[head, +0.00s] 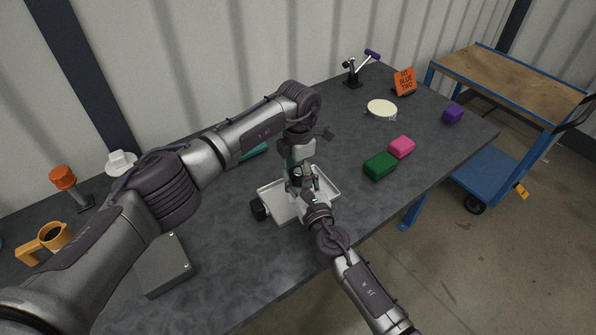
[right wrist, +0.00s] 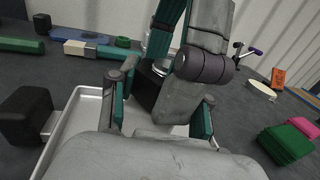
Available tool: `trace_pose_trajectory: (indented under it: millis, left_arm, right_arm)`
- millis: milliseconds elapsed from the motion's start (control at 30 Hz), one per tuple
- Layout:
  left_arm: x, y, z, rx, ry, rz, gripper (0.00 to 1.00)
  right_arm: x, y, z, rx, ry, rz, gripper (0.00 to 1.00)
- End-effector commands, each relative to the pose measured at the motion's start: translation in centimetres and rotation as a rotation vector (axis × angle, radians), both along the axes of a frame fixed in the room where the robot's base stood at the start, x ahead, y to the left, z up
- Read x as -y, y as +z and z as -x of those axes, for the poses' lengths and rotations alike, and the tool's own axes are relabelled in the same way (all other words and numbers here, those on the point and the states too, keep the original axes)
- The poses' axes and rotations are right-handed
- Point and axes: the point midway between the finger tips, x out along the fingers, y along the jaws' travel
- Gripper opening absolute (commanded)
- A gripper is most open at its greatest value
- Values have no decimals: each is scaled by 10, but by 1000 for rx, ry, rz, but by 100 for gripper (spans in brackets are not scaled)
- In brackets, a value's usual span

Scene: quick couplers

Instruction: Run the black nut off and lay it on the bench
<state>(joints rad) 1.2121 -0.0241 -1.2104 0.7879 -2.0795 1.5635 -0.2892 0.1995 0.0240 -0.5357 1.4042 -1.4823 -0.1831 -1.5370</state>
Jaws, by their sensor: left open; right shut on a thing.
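A black part that looks like the nut (right wrist: 147,88) is between my right gripper's teal-padded fingers in the right wrist view, with a silver ring at its upper end. In the head view it is a small dark shape (head: 297,174) above the white tray (head: 271,209). My right gripper (head: 302,184) is shut on it from the near side. My left gripper (head: 296,160) comes down from above, open, its fingers close to the held part. My left gripper's grey body (right wrist: 205,45) hides much of the part in the right wrist view, so thread contact cannot be told.
On the dark bench (head: 235,225), a black block (head: 258,208) sits at the tray's left. Green (head: 380,166) and pink (head: 401,147) blocks lie right of the tray. A grey box (head: 165,265), mug (head: 54,236) and orange-topped item (head: 64,178) are left. Bench right of the tray is partly clear.

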Motion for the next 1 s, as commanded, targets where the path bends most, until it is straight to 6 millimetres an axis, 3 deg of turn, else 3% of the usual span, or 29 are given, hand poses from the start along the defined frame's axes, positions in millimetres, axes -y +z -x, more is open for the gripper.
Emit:
trace_pose_trajectory:
  millis: [367,400,467,700,833,1000]
  left_arm:
    - [0,41,-1,2,-1,0,75]
    - [0,44,0,1,-1,0,70]
    - [0,47,0,1,-16,0,70]
    - [1,74,0,2,-240,1,70]
    - [1,73,0,0,-298,0,70]
    - [1,50,1,-2,-300,0,70]
  right_arm:
    - [0,0,0,0,1,0,0]
    - [0,0,0,0,1,0,0]
    - [0,0,0,0,1,0,0]
    - [0,0,0,0,1,0,0]
    - [0,0,0,0,1,0,0]
    - [0,0,0,0,1,0,0]
